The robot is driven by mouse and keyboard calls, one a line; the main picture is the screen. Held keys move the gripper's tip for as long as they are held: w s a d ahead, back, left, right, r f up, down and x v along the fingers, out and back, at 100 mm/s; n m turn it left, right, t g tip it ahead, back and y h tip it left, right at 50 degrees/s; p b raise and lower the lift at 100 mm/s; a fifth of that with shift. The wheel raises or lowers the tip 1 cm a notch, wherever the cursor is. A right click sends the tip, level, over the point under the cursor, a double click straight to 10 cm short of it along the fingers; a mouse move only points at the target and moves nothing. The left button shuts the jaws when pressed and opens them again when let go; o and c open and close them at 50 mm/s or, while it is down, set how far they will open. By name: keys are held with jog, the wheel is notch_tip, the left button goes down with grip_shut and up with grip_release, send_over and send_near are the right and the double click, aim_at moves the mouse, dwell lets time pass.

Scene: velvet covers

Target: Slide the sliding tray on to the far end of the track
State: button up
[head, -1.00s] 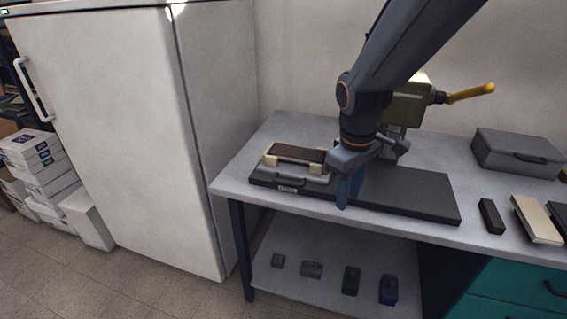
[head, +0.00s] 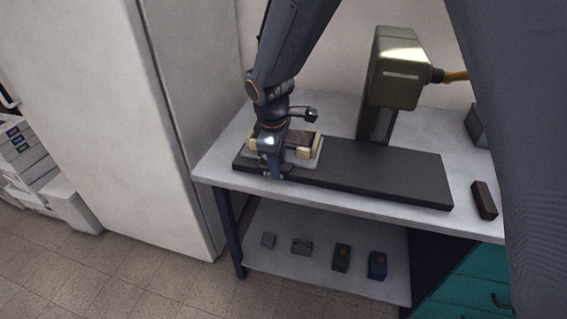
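The sliding tray (head: 314,158) is a light plate carrying cream blocks and a dark brown piece. It sits at the left end of the long dark track (head: 390,182), which lies on the workbench. My gripper (head: 275,174) points down at the tray's front left part and hides much of it, including the handle area. The fingertips are low, close to the track's front edge. I cannot tell whether they touch or hold the tray. The track to the right of the tray is bare.
An olive machine (head: 397,72) with a yellow lever stands behind the track's middle. A dark brown block (head: 484,200) lies right of the track. A tall white cabinet (head: 95,120) stands left of the workbench (head: 222,165). Small boxes sit on the lower shelf.

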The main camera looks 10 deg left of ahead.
jog(key=shift+w+d+f, duration=0.1)
jog(key=shift+f, duration=0.2)
